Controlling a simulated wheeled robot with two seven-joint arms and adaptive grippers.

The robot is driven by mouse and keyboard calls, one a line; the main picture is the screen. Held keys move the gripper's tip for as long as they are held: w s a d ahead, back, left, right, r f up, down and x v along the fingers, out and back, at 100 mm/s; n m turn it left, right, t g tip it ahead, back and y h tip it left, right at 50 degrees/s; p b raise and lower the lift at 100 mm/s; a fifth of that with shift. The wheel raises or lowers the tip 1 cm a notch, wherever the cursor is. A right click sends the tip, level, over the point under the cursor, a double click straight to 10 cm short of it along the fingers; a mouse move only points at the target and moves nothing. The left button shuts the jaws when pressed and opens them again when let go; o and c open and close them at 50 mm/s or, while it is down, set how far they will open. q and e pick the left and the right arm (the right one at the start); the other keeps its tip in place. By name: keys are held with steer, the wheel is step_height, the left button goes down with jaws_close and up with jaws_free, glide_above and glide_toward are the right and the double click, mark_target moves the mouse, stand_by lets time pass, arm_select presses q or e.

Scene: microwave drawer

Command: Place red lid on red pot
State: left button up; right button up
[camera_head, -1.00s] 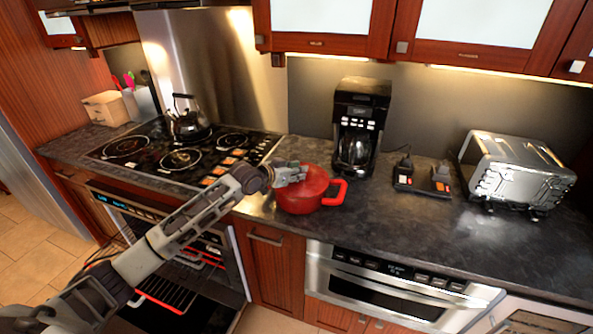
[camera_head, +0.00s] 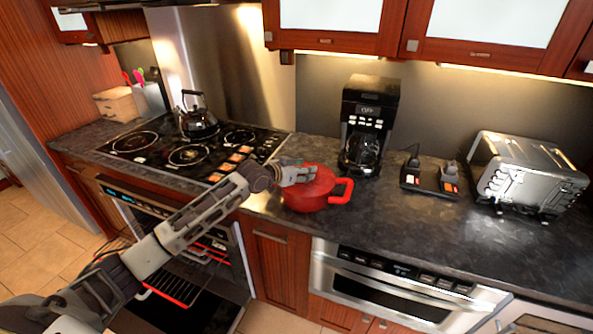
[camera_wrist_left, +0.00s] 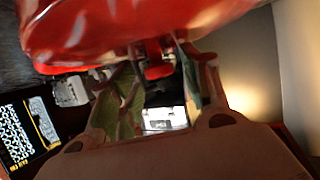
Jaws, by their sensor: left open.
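The red pot (camera_head: 303,203) stands on the dark counter right of the cooktop, with its side handle pointing right. The red lid (camera_head: 318,180) shows as a domed top over the pot; I cannot tell whether it is fully seated. My left gripper (camera_head: 299,174) is open at the lid's upper left, close to its top, and hides part of it. In the left wrist view, a large blurred red surface (camera_wrist_left: 130,25) fills the top, just beyond the open left fingers (camera_wrist_left: 160,90). Whether they touch it is unclear. My right gripper is not in view.
A black coffee maker (camera_head: 366,125) stands behind the pot. A kettle (camera_head: 196,118) sits on the cooktop (camera_head: 165,150). A toaster (camera_head: 527,172) is at right. The oven below the cooktop is open, showing its racks (camera_head: 176,290).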

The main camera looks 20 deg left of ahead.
arm_select(q)
steer(key=shift+r, duration=0.5)
steer(key=shift+s+a+r, duration=0.1)
steer(key=shift+s, duration=0.05)
steer(key=v, duration=0.7)
steer(key=shift+s+b, duration=0.1)
steer(key=shift+b, duration=0.3)
steer(key=shift+v, duration=2.25)
steer(key=shift+r, duration=0.15)
